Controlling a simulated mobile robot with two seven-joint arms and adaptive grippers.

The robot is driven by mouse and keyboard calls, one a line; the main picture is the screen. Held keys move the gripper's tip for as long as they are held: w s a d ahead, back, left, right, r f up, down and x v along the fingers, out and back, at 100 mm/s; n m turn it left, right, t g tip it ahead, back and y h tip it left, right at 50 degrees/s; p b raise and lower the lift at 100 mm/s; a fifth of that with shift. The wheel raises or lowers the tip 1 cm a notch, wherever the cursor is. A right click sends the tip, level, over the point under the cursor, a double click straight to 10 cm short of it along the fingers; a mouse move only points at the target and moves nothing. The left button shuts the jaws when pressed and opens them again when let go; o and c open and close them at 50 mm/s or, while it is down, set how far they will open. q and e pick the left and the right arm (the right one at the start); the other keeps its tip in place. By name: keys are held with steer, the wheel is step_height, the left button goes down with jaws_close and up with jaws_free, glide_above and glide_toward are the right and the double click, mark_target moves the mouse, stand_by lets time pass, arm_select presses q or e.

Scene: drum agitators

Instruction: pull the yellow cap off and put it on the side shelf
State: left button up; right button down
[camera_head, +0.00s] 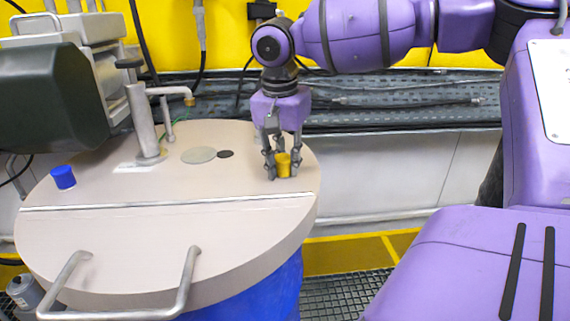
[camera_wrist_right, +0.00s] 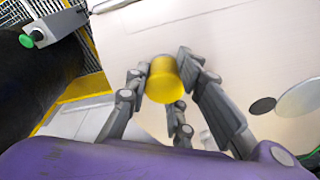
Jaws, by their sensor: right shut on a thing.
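The yellow cap (camera_head: 283,165) is at the right side of the round beige drum lid (camera_head: 150,240) in the head view. My right gripper (camera_head: 280,168) reaches down from above with its fingers around the cap, shut on it. In the right wrist view the yellow cap (camera_wrist_right: 165,80) sits between the grey fingers of the right gripper (camera_wrist_right: 168,90). Whether the cap still touches the lid I cannot tell. My left gripper is not in view. No side shelf can be made out for certain.
A blue cap (camera_head: 63,177) stands at the lid's left. A metal pipe fitting (camera_head: 145,125) rises behind it, near a dark motor (camera_head: 55,100). A bent handle (camera_head: 185,280) sticks out at the front. Grey cable trays (camera_head: 400,100) run along the yellow wall.

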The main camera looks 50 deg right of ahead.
mark_target(283, 155)
steer(key=shift+w+r, duration=0.2)
steer(key=shift+w+r, duration=0.1)
steer(key=shift+r, duration=0.2)
steer(key=shift+a+r, duration=0.1)
steer(key=shift+r, duration=0.5)
steer(key=shift+w+r+p, duration=0.1)
steer(key=shift+r+p, duration=0.25)
steer(key=shift+r, duration=0.8)
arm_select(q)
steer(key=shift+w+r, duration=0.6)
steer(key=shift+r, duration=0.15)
arm_select(e)
steer(key=shift+r, duration=0.5)
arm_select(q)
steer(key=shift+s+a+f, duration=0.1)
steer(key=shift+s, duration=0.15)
